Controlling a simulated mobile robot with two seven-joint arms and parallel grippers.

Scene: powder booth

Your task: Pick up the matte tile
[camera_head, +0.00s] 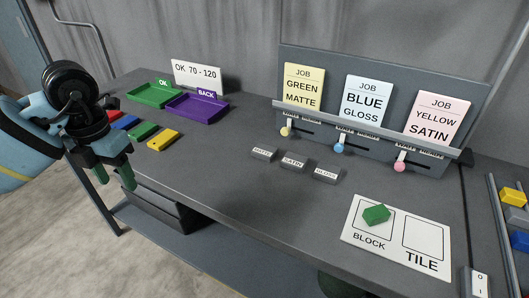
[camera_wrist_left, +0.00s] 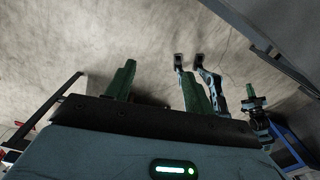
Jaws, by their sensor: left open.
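The matte tile (camera_head: 263,153) is a small grey block with a white label, the leftmost of three in a row on the grey bench. It lies flat. The satin tile (camera_head: 292,164) and gloss tile (camera_head: 326,175) lie to its right. My left gripper (camera_head: 114,175) is open and empty at the bench's left edge, well left of the matte tile, with its green fingers pointing down. In the left wrist view its fingers (camera_wrist_left: 157,88) have only bare floor between them. A part that looks like my right gripper (camera_wrist_left: 252,100) shows small there; its jaws are unclear.
Coloured blocks (camera_head: 142,132) lie near the left gripper. Green (camera_head: 146,101) and purple (camera_head: 181,106) trays stand behind. A rack (camera_head: 430,160) with job cards and sliders lines the back right. A white board (camera_head: 358,238) holds a green block (camera_head: 376,215).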

